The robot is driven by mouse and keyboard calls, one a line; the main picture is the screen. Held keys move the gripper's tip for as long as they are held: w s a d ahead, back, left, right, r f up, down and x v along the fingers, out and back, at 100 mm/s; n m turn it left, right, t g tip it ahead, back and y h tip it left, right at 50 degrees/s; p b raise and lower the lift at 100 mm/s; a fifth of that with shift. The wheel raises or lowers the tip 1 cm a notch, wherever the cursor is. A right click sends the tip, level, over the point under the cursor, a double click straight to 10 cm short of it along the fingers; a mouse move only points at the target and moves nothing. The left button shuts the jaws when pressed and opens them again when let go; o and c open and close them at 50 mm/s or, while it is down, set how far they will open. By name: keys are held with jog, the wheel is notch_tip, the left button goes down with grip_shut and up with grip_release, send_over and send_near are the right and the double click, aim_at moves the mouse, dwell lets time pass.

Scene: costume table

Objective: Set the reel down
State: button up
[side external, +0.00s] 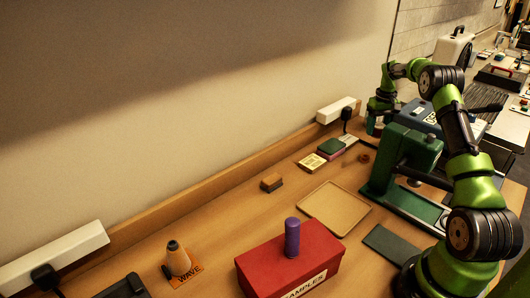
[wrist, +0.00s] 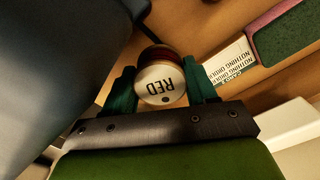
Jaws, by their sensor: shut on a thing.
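The reel (wrist: 160,84) has a pale round end marked RED and a dark reddish-brown body behind it. It shows in the wrist view between the two green fingers of my gripper (wrist: 161,88), which is shut on it. In the side external view my gripper (side external: 376,121) is at the far end of the table, beside the blue box (side external: 424,117). The reel cannot be made out clearly there, and I cannot tell how far it is above the table.
A large dark blue-grey body (wrist: 60,60) fills the left of the wrist view, close to the fingers. A green pad with a pink edge (wrist: 286,36) and a white printed label (wrist: 230,64) lie to the right. A green machine (side external: 408,150) and an empty tray (side external: 333,208) stand nearer.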

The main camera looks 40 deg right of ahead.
aim_at(374, 146)
jog(key=shift+f, duration=2.4)
jog(key=shift+f, duration=0.1)
jog(key=o, duration=1.1)
jog(key=shift+c, duration=0.2)
